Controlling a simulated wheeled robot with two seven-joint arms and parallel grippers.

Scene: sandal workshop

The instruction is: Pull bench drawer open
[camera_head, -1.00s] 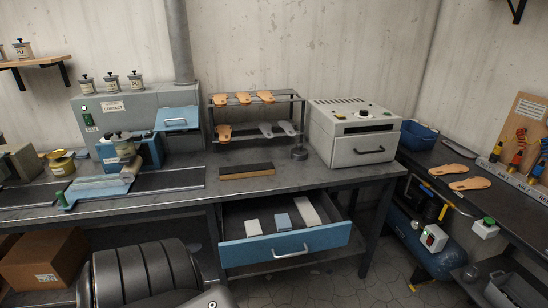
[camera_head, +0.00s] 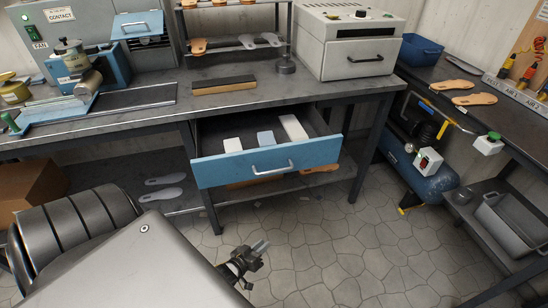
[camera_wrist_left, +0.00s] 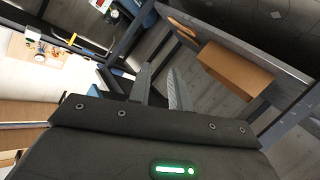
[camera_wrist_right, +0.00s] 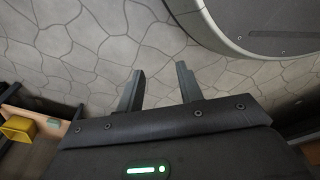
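The bench drawer (camera_head: 222,172) has a blue front and a silver bar handle (camera_head: 273,169). It stands pulled out from under the bench top, with its inside showing. Two whitish blocks and a blue-grey block (camera_head: 266,138) lie in it. My left gripper (camera_head: 262,246) is below and in front of the drawer, over the floor, apart from the handle. In the left wrist view its fingers (camera_wrist_left: 160,80) stand a small gap apart with nothing between them. My right gripper (camera_wrist_right: 160,82) is outside the head view; its fingers are wide apart and empty, over the floor.
The bench top (camera_head: 330,92) carries a white oven (camera_head: 345,45), a sandal rack and a dark-topped block (camera_head: 224,86). A cardboard box (camera_wrist_left: 235,70) sits on the low shelf. A blue compressor tank (camera_head: 425,182) stands at right. The tiled floor before the drawer is clear.

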